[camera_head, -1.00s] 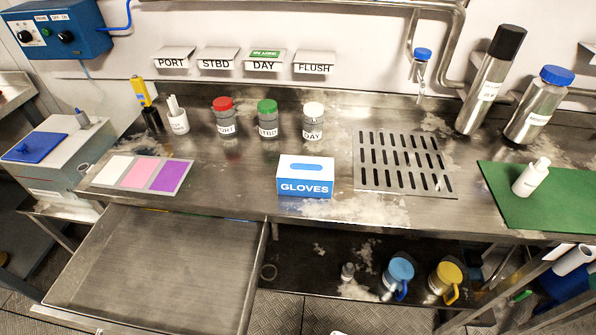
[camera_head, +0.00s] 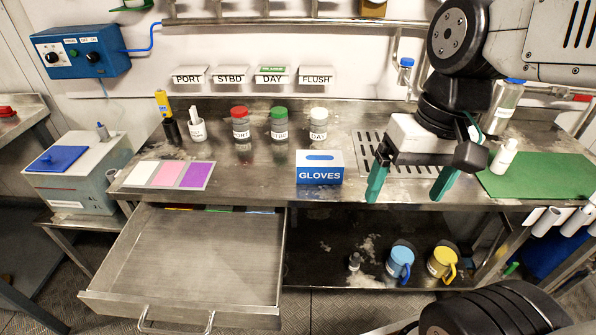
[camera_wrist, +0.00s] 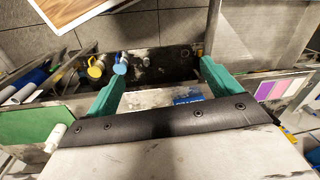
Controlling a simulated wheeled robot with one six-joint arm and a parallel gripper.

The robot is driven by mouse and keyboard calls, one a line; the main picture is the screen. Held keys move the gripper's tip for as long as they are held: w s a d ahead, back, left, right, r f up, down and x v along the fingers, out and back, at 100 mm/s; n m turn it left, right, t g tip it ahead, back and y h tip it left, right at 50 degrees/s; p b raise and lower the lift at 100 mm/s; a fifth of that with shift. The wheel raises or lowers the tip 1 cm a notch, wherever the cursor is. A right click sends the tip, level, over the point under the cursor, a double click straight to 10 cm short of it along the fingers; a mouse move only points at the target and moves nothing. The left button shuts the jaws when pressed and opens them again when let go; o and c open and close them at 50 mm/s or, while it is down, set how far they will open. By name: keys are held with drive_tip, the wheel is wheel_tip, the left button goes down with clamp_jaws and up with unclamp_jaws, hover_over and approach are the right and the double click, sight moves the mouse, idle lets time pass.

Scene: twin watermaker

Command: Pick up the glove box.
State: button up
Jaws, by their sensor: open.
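The glove box (camera_head: 320,168) is a white and blue carton labelled GLOVES, upright near the front edge of the steel bench. My gripper (camera_head: 408,188) is to the right of the box in the head view, with its two green fingers spread apart and pointing down. Nothing is between the fingers in the head view. In the wrist view a small blue part of the glove box (camera_wrist: 187,100) shows between the fingers, near the right one; the rest is hidden behind my gripper body. My gripper does not appear to touch the box.
Three lidded jars (camera_head: 279,125) stand behind the box. A drain grate (camera_head: 368,150) lies right of it, partly behind my gripper. Colour cards (camera_head: 170,174) lie to the left. An open drawer (camera_head: 190,265) juts out below. Blue (camera_head: 400,262) and yellow (camera_head: 442,262) mugs stand on the lower shelf.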

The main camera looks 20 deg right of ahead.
drive_tip(key=w+a+f+m+g+y, duration=0.2)
drive_tip(key=w+m+y, duration=0.25)
drive_tip(key=w, duration=0.25)
drive_tip(key=m+t+y, duration=0.5)
drive_tip(key=m+y, duration=0.2)
drive_tip(key=m, duration=0.8)
approach(328, 162)
drive_tip(key=w+f, duration=0.1)
drive_tip(key=w+a+f, duration=0.1)
drive_tip(key=shift+f, duration=0.4)
drive_tip(key=shift+w+a+f, duration=0.15)
drive_tip(key=shift+w, duration=0.05)
drive_tip(key=x, duration=0.7)
drive_tip(key=shift+s+a+r, duration=0.1)
drive_tip(key=shift+a+r, duration=0.1)
drive_tip(key=shift+a, duration=0.15)
drive_tip(key=c, duration=1.2)
